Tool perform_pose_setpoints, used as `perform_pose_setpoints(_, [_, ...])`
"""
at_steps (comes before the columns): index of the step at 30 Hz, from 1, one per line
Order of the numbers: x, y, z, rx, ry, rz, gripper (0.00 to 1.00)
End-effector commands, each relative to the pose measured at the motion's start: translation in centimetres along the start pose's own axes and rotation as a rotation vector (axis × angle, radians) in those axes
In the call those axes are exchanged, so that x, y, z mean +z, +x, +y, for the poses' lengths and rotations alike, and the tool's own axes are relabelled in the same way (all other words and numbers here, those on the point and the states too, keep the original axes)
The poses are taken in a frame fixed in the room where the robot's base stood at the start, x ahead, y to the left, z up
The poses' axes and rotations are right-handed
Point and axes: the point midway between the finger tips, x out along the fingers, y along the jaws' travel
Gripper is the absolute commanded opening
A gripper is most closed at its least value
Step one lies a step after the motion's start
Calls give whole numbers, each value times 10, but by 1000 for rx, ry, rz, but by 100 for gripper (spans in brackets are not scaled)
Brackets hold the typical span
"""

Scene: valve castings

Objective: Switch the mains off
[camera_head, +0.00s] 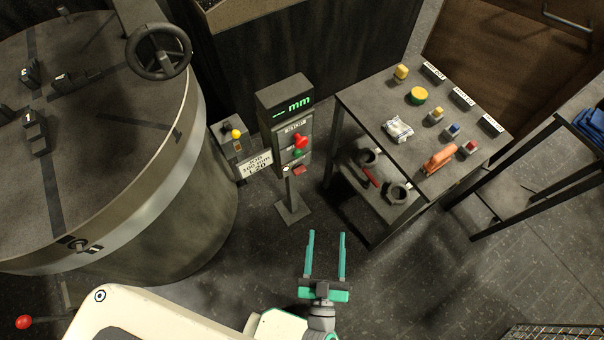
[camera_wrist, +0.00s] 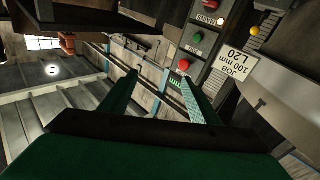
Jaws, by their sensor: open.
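A grey control pedestal (camera_head: 294,205) stands left of the middle in the head view. Its display (camera_head: 292,107) is lit green and reads mm. Below it are a red mushroom button (camera_head: 300,142), a green button (camera_head: 298,153) and a red switch (camera_head: 300,170). In the wrist view the panel is upside down, with the red mushroom button (camera_wrist: 184,65), the green button (camera_wrist: 198,38), a label reading MAINS (camera_wrist: 208,20) and the red switch (camera_wrist: 223,5) at the top edge. My gripper (camera_head: 327,233) is open and empty, in front of the pedestal, apart from it.
A large round drum table (camera_head: 190,190) with a handwheel (camera_head: 158,52) stands left. A small box with a yellow knob (camera_head: 236,134) and a job card (camera_head: 256,164) sit beside the pedestal. A workbench (camera_head: 365,112) with coloured parts stands right.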

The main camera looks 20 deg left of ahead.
Motion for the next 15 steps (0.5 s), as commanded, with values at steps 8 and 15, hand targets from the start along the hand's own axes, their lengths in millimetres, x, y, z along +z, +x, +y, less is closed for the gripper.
perform_pose_setpoints(8, [65,72,-16,-242,4,72,56])
perform_pose_setpoints(15, [119,130,-33,-473,66,35,56])
